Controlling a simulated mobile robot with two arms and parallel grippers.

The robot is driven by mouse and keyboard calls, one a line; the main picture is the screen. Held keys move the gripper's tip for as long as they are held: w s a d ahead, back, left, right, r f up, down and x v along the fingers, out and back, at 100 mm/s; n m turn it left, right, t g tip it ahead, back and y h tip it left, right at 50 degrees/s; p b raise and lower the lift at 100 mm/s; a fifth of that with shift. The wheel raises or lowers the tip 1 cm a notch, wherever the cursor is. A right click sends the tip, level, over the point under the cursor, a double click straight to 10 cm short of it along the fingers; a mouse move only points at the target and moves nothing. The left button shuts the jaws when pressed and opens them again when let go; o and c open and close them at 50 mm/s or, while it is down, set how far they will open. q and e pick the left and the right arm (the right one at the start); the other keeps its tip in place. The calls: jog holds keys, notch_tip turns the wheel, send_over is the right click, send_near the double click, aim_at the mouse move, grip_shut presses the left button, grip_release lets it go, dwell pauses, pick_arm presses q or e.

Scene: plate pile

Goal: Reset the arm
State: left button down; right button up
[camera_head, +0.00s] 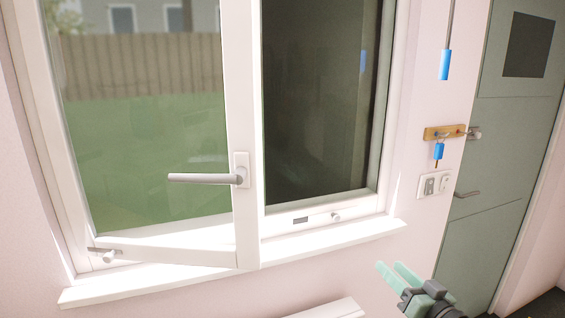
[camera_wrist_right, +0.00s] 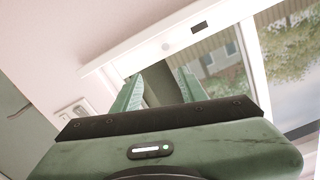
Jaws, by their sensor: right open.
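My right gripper (camera_head: 395,272) is at the lower right of the head view, with pale green fingers pointing up and left. Its fingers are apart and nothing shows between them. It is in front of the pink wall, to the right of and below the window sill (camera_head: 330,238). In the right wrist view the two green fingers (camera_wrist_right: 155,88) stand apart and empty, with the window frame beyond them. My left gripper does not show in the head view.
The white window sash (camera_head: 246,120) stands ajar, with a grey handle (camera_head: 205,178). A wooden key rack (camera_head: 445,132) holds hanging keys with a blue tag (camera_head: 439,151). Light switches (camera_head: 433,184) and a grey-green door (camera_head: 505,150) are at the right. A white edge (camera_head: 330,309) shows at the bottom.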

jog(key=s+d+f+m+g+h, duration=0.1)
jog(key=d+f+g+h, duration=0.15)
jog(key=f, duration=0.95)
jog(key=s+d+f+g+h, duration=0.1)
jog(key=d+f, duration=0.2)
jog(key=f, duration=0.9)
jog(key=s+d+f+g+h, duration=0.1)
jog(key=s+f+g, duration=0.1)
jog(key=s+f, duration=0.45)
jog(key=s+f+g+h, duration=0.1)
jog(key=s+f, duration=0.2)
jog(key=f, duration=0.7)
jog(key=s+a+f+n+g, duration=0.15)
jog(key=s+f+g, duration=0.35)
jog(key=s+f, duration=1.3)
jog(key=s+a+f+n+g, duration=0.1)
jog(key=s+a+f+g, duration=0.1)
jog(key=s, duration=1)
jog(key=s+a+f+g, duration=0.2)
jog(key=s+a+f, duration=0.2)
jog(key=s, duration=0.8)
jog(key=shift+s+a+f+n, duration=0.25)
jog(key=shift+a+n, duration=0.1)
jog(key=shift+a, duration=0.35)
jog(key=shift+g, duration=0.25)
